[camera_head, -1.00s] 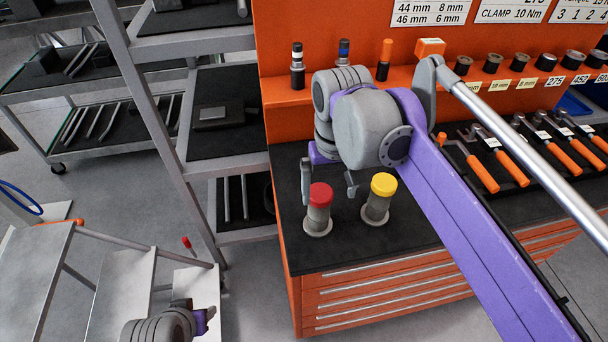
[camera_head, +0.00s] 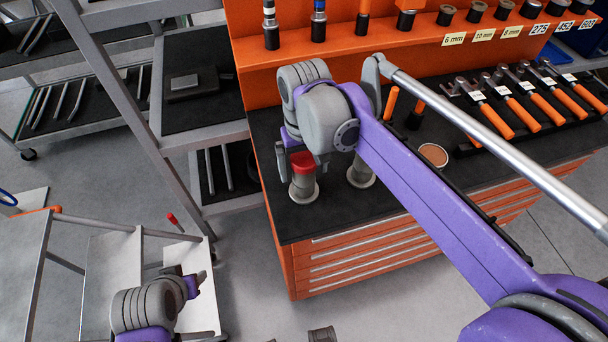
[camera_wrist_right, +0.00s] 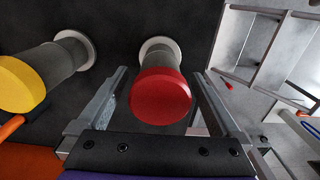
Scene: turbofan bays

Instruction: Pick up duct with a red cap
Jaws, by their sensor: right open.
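The duct with a red cap (camera_head: 303,180) stands upright on the black top of the orange cabinet. My right gripper (camera_head: 302,165) is open above it, with its fingers on either side of the red cap. In the right wrist view the red cap (camera_wrist_right: 160,95) shows between the two open fingers (camera_wrist_right: 160,100), with a visible gap to each. A second grey duct (camera_head: 360,174) stands to the right; my arm hides its top in the head view. Its yellow cap (camera_wrist_right: 20,84) shows in the right wrist view. My left gripper (camera_head: 190,284) is at the lower left, its fingers unclear.
The orange back panel (camera_head: 250,50) with a shelf of sockets rises behind. Orange-handled torque wrenches (camera_head: 510,105) lie to the right on the cabinet. A grey shelf rack (camera_head: 185,140) stands close on the left. A step stand (camera_head: 110,260) is on the floor at lower left.

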